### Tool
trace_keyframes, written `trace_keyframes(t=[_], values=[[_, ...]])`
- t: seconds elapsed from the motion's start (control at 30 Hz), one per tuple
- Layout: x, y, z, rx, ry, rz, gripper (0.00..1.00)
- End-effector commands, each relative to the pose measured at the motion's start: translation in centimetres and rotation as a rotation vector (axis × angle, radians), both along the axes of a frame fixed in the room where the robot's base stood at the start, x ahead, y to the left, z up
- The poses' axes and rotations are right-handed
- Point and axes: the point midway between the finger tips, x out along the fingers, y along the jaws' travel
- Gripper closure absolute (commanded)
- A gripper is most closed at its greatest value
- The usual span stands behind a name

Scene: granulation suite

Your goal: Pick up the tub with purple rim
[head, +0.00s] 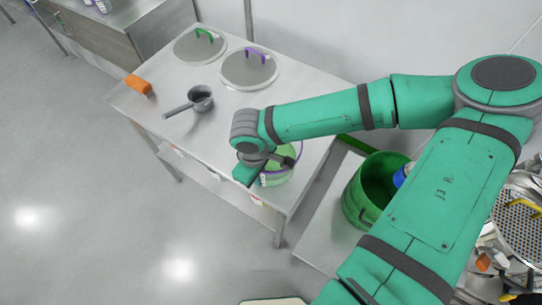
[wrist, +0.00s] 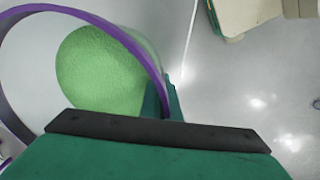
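The tub with purple rim (head: 277,178) is near the front right corner of the steel table, partly hidden by my gripper and wrist. It has green contents. In the wrist view its purple rim (wrist: 128,42) curves above the green contents and runs down between my fingertips. My gripper (head: 262,169) is at the tub's left side, pointing down. In the wrist view, my gripper's fingers (wrist: 161,100) are close together, one on each side of the rim. I cannot tell whether the tub still touches the table.
The steel table (head: 225,140) also holds a grey scoop (head: 201,98), an orange object (head: 138,85), a green-handled lid (head: 200,48) and a purple-handled lid (head: 249,70). A green bucket (head: 355,202) stands on a lower surface at right. Open floor (head: 90,190) lies at left.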

Motion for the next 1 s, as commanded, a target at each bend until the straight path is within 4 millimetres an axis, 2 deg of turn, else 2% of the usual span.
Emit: trace_keyframes(t=[0.77,0.87,1.0], values=[[0.1,0.1,0.1,0.0,-0.002,0.003,1.0],[0.1,0.2,0.5,0.0,-0.004,0.003,1.0],[0.2,0.3,2.1,0.0,-0.005,0.006,1.0]])
